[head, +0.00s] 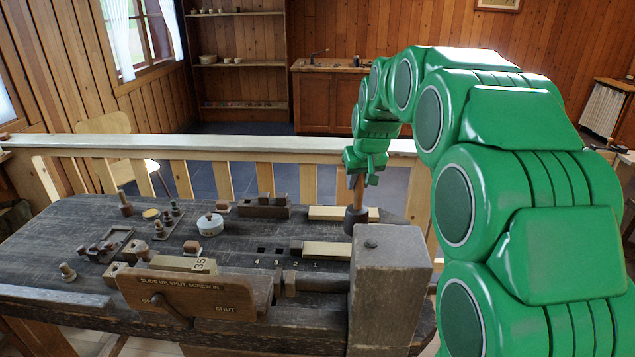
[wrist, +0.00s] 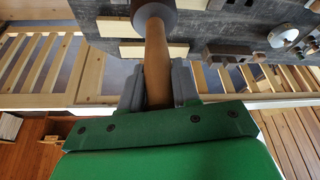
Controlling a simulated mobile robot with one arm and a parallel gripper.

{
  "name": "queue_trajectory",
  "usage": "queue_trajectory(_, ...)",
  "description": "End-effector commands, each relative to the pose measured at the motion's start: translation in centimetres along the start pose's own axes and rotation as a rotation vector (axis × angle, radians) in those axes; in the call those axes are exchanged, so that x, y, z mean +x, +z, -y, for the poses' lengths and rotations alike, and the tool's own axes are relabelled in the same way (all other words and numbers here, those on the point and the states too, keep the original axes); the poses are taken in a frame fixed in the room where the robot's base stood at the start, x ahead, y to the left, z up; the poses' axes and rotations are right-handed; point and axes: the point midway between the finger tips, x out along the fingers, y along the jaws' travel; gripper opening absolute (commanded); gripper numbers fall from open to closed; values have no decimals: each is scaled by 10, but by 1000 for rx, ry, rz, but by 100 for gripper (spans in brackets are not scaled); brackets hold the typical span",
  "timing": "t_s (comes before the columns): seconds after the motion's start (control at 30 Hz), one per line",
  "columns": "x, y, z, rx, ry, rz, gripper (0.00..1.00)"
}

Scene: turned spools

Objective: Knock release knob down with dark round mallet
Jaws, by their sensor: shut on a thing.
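My gripper (head: 362,170) is shut on the wooden handle of the dark round mallet (head: 356,218). The mallet hangs upright, head down, just behind the big grey block at the bench's right end. I cannot tell whether its head touches the bench top. A small dark round knob (head: 371,243), which looks like the release knob, sits on top of that block, in front of and a little right of the mallet head. In the wrist view my gripper (wrist: 158,88) holds the handle between both fingers, and the mallet head (wrist: 155,12) shows at the top edge.
The grey block (head: 395,275) stands at the right end of the dark workbench (head: 75,225). Pale wooden bars (head: 340,250) lie beside the mallet. A round white tin (head: 210,225), pegs and small blocks lie to the left. A wooden railing (head: 230,148) runs behind.

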Motion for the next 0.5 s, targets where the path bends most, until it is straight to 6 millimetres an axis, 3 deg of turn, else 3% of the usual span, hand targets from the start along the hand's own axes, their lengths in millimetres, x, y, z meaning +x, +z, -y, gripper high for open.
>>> queue_trajectory(0.03, -2, 4, -20, 22, 8, 0, 0)
queue_trajectory(0.2, -10, 20, -75, 80, 30, 1, 0)
queue_trajectory(0.4, -18, 38, -124, 132, 51, 1, 0)
queue_trajectory(0.5, -22, 44, -138, 146, 58, 0, 0)
